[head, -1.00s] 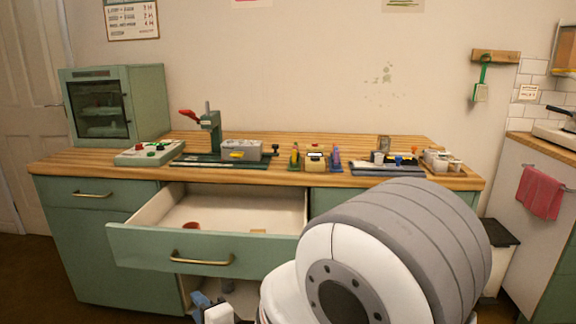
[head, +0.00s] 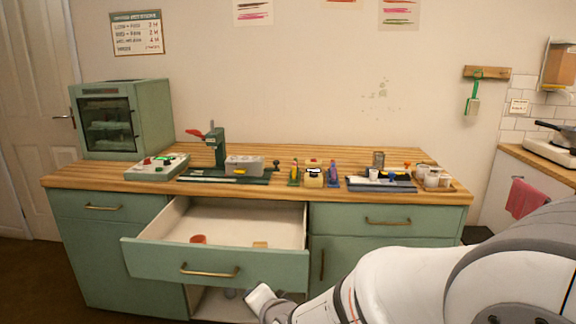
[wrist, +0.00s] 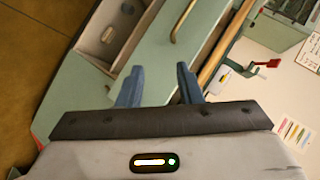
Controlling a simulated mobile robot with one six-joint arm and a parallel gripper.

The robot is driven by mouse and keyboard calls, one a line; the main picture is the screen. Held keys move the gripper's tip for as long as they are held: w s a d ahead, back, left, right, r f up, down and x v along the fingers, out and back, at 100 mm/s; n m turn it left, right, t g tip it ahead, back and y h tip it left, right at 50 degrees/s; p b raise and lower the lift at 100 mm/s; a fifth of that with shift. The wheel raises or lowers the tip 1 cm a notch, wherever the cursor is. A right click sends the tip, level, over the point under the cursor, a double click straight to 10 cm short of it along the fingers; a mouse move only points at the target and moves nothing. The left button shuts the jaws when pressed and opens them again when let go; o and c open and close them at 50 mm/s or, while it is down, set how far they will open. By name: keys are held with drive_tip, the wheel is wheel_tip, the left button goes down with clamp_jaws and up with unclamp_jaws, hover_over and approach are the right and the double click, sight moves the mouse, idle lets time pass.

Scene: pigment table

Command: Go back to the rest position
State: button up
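My gripper (wrist: 158,86) shows in the wrist view with its two blue fingers apart and nothing between them. Beyond the fingers are the green cabinet front and the open drawer (wrist: 80,60). In the head view my white and grey arm reaches in from the lower right, and its end is low in front of the cabinet, below the open drawer (head: 215,262). The fingertips cannot be made out there.
The drawer juts out and holds a reddish round thing (head: 198,239). The wooden worktop (head: 290,152) bears a green cabinet oven (head: 122,118), a control box (head: 157,167), a green press (head: 215,147) and small pots. Floor at the left is clear.

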drive_tip(key=s+d+r+n+g+h+p, duration=0.2)
drive_tip(key=s+d+r+p, duration=0.1)
drive_tip(key=d+r+p, duration=0.3)
drive_tip(key=s+d+r+n+g+h+p, duration=0.25)
drive_tip(key=d+r, duration=0.35)
drive_tip(key=d, duration=0.3)
drive_tip(key=s+d+r+n+g+p, duration=0.1)
drive_tip(key=s+d+r+p, duration=0.2)
drive_tip(key=s, duration=0.2)
drive_tip(key=s+d+r+n+g+h+p, duration=0.1)
drive_tip(key=s+d+r+n+g+p, duration=0.1)
drive_tip(key=s, duration=0.4)
wheel_tip(320, 180, up, 2)
drive_tip(key=shift+d+r+p, duration=0.1)
drive_tip(key=shift+d+p, duration=0.35)
drive_tip(key=shift+d, duration=0.3)
